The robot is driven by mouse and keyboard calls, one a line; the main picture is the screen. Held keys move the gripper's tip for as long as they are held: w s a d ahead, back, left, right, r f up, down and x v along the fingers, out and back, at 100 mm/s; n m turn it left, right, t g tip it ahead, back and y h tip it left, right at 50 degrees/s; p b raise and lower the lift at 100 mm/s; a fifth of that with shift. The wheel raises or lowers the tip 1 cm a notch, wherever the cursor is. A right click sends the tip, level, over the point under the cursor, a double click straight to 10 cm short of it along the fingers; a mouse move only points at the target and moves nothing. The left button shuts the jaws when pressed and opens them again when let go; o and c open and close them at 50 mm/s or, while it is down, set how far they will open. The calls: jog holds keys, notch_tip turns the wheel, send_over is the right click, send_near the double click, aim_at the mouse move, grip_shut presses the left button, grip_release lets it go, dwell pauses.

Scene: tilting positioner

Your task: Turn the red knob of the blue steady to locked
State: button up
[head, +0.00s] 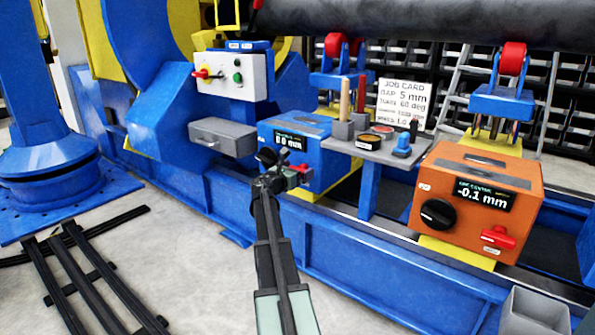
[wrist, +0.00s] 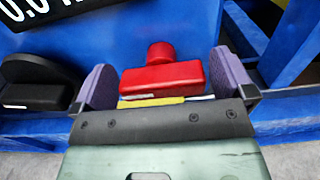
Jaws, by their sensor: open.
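In the head view the red knob (head: 303,170) shows just right of my gripper (head: 281,174). In the wrist view my gripper (wrist: 161,82) is open, with one purple finger pad on each side of the red handle and visible gaps. A yellow and white label strip lies below the handle, partly hidden by my gripper.
A black knob (wrist: 38,85) is left of my gripper on the blue steady. An orange steady (head: 480,195) with black and red knobs stands to the right. A grey tool shelf (head: 375,147) and job card (head: 404,103) are between them. The floor in front is open.

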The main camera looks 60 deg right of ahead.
jog(key=shift+d, duration=0.25)
jog(key=c, duration=0.7)
jog(key=shift+c, duration=0.2)
jog(key=shift+m, duration=0.3)
jog(key=m, duration=0.3)
jog(key=shift+s+m, duration=0.15)
jog(key=shift+m, duration=0.15)
jog(key=m, duration=0.4)
jog(key=shift+s+a+f+m, duration=0.1)
jog(key=shift+s+m, duration=0.05)
jog(key=shift+m, duration=0.15)
jog(key=m, duration=0.4)
jog(key=shift+s+f, duration=0.1)
jog(key=shift+f, duration=0.05)
jog(key=m, duration=0.5)
jog(key=shift+f+b, duration=0.15)
jog(key=shift+b, duration=0.25)
